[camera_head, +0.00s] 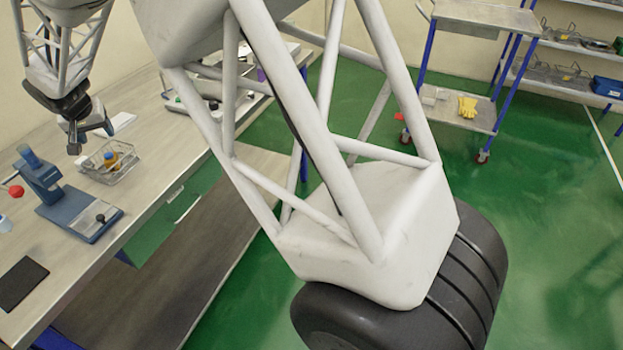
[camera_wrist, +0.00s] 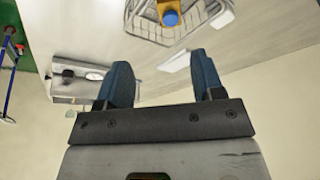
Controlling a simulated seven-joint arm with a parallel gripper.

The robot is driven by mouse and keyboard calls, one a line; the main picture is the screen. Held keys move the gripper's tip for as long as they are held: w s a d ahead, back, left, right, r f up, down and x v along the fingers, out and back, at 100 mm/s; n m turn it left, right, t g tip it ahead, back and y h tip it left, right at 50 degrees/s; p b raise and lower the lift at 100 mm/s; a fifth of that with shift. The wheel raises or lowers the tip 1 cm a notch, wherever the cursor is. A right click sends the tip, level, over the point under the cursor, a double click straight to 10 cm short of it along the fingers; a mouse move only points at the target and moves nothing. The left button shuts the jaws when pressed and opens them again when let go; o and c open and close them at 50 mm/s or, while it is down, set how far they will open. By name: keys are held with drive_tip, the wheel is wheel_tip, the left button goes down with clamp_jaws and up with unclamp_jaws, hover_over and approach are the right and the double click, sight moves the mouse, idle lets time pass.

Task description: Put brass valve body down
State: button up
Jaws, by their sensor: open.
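The brass valve body (camera_head: 111,159) is a small yellow-brass piece with a blue top. It sits in a wire basket (camera_head: 87,169) on the workbench. In the wrist view the brass valve body (camera_wrist: 170,14) shows at the top edge, partly cut off, within the wire basket (camera_wrist: 205,12). My gripper (camera_head: 91,140) is above the bench by the basket's upper left side in the head view. In the wrist view my gripper (camera_wrist: 163,80) has its two blue-grey fingers apart with nothing between them. The fingers are clear of the valve body.
A blue bench press (camera_head: 75,212) with a red knob stands on the bench in front of the basket. A black mat (camera_head: 22,283) lies near the bench's front edge. A trolley (camera_head: 460,110) with yellow gloves stands across the green floor.

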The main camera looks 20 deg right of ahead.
drive_tip(key=s+d+r, duration=0.4)
drive_tip(key=s+d, duration=0.2)
drive_tip(key=d, duration=0.4)
drive_tip(key=s+d+r, duration=0.3)
drive_tip(key=s+d, duration=0.4)
drive_tip(key=d, duration=0.3)
drive_tip(key=s+d+r, duration=0.4)
drive_tip(key=s+d, duration=0.2)
drive_tip(key=d, duration=0.4)
drive_tip(key=s+d+f, duration=0.1)
drive_tip(key=s+d, duration=0.3)
drive_tip(key=s, duration=0.5)
drive_tip(key=s+d+f+g, duration=0.1)
drive_tip(key=s+d, duration=0.4)
drive_tip(key=s, duration=0.4)
drive_tip(key=s+d+f, duration=0.1)
drive_tip(key=s+d, duration=0.4)
drive_tip(key=s, duration=0.4)
drive_tip(key=shift+s+f+m+g, duration=0.3)
drive_tip(key=shift+m+g, duration=0.1)
